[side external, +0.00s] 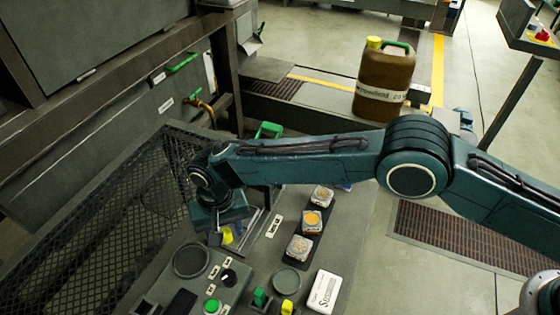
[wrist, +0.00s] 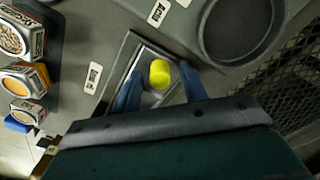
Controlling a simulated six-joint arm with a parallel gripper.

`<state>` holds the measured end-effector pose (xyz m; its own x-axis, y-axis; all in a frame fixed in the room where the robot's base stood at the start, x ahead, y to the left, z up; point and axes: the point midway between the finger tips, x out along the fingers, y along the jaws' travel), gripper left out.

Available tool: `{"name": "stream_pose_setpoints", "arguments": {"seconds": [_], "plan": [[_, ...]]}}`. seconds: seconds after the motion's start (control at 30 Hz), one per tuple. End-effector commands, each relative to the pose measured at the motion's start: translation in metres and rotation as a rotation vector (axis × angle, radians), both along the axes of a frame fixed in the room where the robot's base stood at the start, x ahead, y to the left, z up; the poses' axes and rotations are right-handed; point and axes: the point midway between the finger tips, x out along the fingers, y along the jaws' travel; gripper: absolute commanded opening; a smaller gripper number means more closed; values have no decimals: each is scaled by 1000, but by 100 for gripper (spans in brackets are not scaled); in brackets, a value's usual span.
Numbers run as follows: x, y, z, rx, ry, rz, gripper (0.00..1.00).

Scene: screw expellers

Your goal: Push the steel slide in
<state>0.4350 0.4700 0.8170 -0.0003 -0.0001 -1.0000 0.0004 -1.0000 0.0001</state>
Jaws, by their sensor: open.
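The steel slide (side external: 254,224) lies in a shallow frame on the grey bench, and its bright metal also shows in the wrist view (wrist: 148,54). A yellow knob (side external: 227,235) stands on it; the same knob (wrist: 159,72) shows in the wrist view. My gripper (wrist: 163,76) is open, with one blue finger on each side of the knob. Gaps show between knob and fingers, so it is not clamped. In the side view my gripper (side external: 222,228) is low over the slide and hides part of it.
Several labelled sample tins (side external: 311,220) stand to the right, with a white box (side external: 323,291) nearer. A round dark recess (side external: 191,260) and a panel with a black knob (side external: 229,276) and green button (side external: 212,306) lie in front. Mesh guarding (side external: 100,215) stands left.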

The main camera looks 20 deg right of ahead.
Motion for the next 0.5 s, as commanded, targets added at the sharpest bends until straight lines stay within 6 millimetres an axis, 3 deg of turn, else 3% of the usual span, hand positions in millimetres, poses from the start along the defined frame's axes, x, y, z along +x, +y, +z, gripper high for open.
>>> {"name": "stream_pose_setpoints", "arguments": {"seconds": [0.4,0.5], "plan": [[0,0,-6,0,0,0,43],[0,0,-6,0,0,0,23]]}}
